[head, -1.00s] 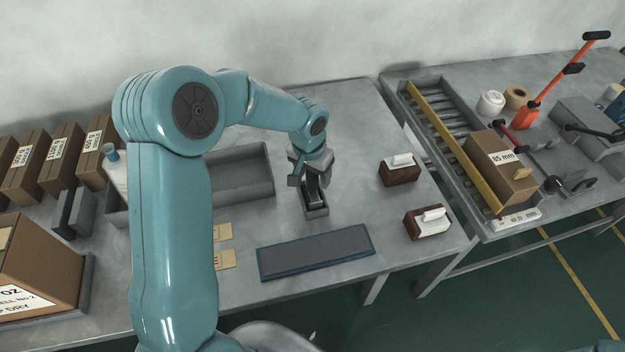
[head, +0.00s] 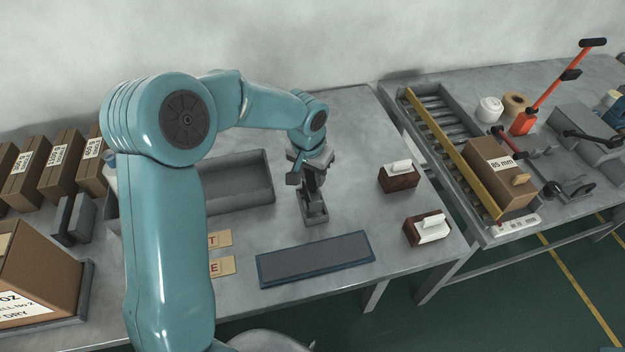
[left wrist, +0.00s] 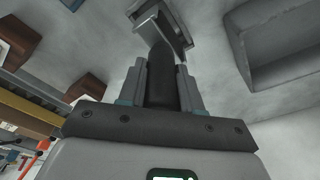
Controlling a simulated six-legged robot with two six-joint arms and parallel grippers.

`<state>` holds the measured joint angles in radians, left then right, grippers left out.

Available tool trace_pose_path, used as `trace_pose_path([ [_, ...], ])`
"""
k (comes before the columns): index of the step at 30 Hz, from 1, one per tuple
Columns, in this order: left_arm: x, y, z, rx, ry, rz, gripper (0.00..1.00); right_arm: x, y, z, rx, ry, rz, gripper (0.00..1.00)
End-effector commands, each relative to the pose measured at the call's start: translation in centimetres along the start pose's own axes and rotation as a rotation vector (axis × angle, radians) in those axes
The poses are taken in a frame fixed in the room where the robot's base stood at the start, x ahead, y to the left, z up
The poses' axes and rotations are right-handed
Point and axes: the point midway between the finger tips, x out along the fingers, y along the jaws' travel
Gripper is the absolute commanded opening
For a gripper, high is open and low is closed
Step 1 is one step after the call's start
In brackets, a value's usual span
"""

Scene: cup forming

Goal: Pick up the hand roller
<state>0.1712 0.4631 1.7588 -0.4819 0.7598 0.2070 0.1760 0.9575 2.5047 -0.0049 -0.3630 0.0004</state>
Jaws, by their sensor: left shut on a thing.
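The hand roller (left wrist: 162,78) shows as a dark rounded handle between the fingers of my left gripper in the left wrist view. My left gripper (head: 311,178) is shut on this handle and points down over the table. Below it in the head view stands a small grey holder (head: 316,215), which also shows beyond the fingertips in the left wrist view (left wrist: 172,28). The roller's lower end is partly hidden at the holder, so I cannot tell whether it is clear of it. My right gripper is not in view.
A dark blue-edged mat (head: 315,260) lies in front of the holder. A grey tray (head: 238,180) is to the left. Two brown blocks with white tops (head: 398,177) (head: 427,229) are to the right. Bare table lies between them. A roller conveyor (head: 450,130) is further right.

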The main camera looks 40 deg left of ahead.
Motion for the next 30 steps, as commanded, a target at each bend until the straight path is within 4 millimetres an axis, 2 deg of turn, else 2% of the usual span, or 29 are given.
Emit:
trace_pose_path([
  [9,-9.6,0.0,-1.6,-0.001,0.009,0.000,0.00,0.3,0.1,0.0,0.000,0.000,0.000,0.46],
  [15,-14.4,0.0,-2.2,0.001,0.005,0.000,0.00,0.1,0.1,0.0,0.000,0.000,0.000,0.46],
  [21,-16.7,0.0,-2.6,-0.001,0.003,0.000,0.00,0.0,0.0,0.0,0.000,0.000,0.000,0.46],
  [30,-17.1,0.0,-2.6,0.000,0.001,0.000,0.00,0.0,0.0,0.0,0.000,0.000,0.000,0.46],
])
